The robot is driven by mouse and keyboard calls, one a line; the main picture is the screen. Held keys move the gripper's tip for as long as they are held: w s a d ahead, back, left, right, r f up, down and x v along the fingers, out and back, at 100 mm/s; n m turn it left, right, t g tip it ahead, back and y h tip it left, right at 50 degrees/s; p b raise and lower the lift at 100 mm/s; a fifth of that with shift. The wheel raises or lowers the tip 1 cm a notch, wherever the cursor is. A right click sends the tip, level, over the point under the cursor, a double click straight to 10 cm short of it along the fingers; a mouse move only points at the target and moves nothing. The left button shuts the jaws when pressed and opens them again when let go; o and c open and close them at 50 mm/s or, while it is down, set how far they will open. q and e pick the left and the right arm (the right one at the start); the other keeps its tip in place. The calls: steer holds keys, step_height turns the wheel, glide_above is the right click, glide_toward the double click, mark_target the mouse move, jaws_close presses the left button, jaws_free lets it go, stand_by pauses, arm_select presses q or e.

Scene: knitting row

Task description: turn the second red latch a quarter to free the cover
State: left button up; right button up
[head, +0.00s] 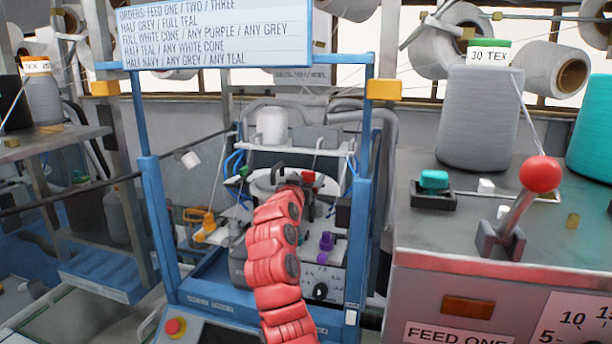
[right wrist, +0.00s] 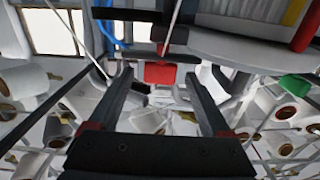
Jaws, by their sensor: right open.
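A red latch (head: 308,177) shows at the knitting machine's head, just beyond my right gripper (head: 294,178). In the right wrist view a red latch block (right wrist: 160,73) hangs under a dark mount, between the tips of my right gripper (right wrist: 159,76). The two dark fingers stand apart, with a gap on each side of the red block. I cannot tell from these frames whether this is the second latch. The cover is probably the pale round plate (head: 265,186) beside the gripper, but its edges are partly hidden. My left gripper is not in view.
A blue frame (head: 363,200) surrounds the machine, with posts on both sides of my right arm. At right, a metal bench (head: 420,220) carries a grey yarn cone (head: 478,120) and a red-knobbed lever (head: 540,175). A red button (head: 175,327) sits at lower left.

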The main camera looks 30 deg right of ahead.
jaws_close()
steer(key=shift+s+d+n+t+y, duration=0.2)
steer(key=shift+d+n+t+y, duration=0.05)
steer(key=shift+n+t+y, duration=0.3)
steer(key=shift+d+f+n+t+y, duration=0.1)
steer(key=shift+f+n+t+y, duration=0.05)
steer(key=shift+n+t+y, duration=0.8)
steer(key=shift+t+y, duration=0.1)
steer(key=shift+y, duration=0.2)
jaws_free()
